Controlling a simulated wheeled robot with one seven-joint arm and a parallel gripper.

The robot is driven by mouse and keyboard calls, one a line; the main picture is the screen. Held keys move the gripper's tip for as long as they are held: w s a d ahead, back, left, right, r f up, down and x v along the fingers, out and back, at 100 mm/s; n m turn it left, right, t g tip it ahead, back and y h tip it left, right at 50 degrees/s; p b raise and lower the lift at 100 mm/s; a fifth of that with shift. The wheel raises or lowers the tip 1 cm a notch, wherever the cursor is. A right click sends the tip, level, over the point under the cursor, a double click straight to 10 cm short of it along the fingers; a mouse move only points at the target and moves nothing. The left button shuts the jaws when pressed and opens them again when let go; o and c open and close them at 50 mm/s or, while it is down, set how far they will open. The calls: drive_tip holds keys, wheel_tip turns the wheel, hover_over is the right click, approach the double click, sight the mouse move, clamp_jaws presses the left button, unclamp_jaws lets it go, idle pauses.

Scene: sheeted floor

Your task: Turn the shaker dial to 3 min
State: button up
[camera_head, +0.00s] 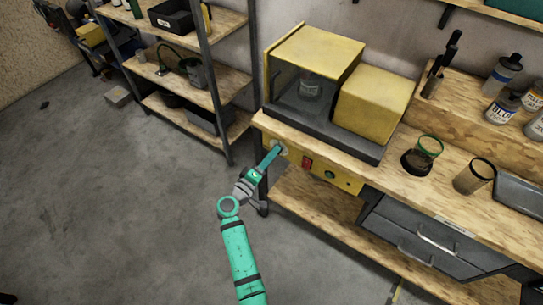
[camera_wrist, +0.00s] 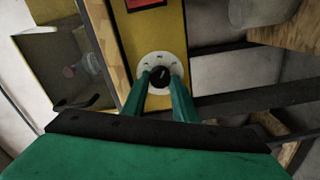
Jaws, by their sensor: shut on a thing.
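The shaker dial is a black knob (camera_wrist: 161,77) on a round white plate (camera_wrist: 160,62) with dark marks, set in a yellow front panel (camera_head: 345,180). In the wrist view my gripper (camera_wrist: 160,80) is shut on the knob, with one green finger on each side of it. The marks on the plate are too small to read. In the head view my gripper (camera_head: 273,153) reaches the left end of the panel and hides most of the dial. The yellow shaker (camera_head: 317,47) stands on the bench above, with a bottle (camera_head: 310,87) behind its clear front.
A red switch (camera_head: 308,162) and a green button (camera_head: 330,175) sit on the panel right of the dial. The wooden bench (camera_head: 386,190) holds a green-rimmed cup (camera_head: 430,145) and another cup (camera_head: 475,176). A shelf rack (camera_head: 205,90) stands at left. The grey floor (camera_head: 130,210) is open.

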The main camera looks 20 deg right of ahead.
drive_tip(key=m, duration=0.5)
drive_tip(key=shift+s+d, duration=0.1)
drive_tip(key=shift+d, duration=0.15)
drive_tip(key=shift+m, duration=0.4)
drive_tip(key=o, duration=1.1)
drive_tip(key=shift+c, duration=0.2)
drive_tip(key=shift+a, duration=0.1)
drive_tip(key=v, duration=1)
drive_tip(key=shift+s+a, duration=0.3)
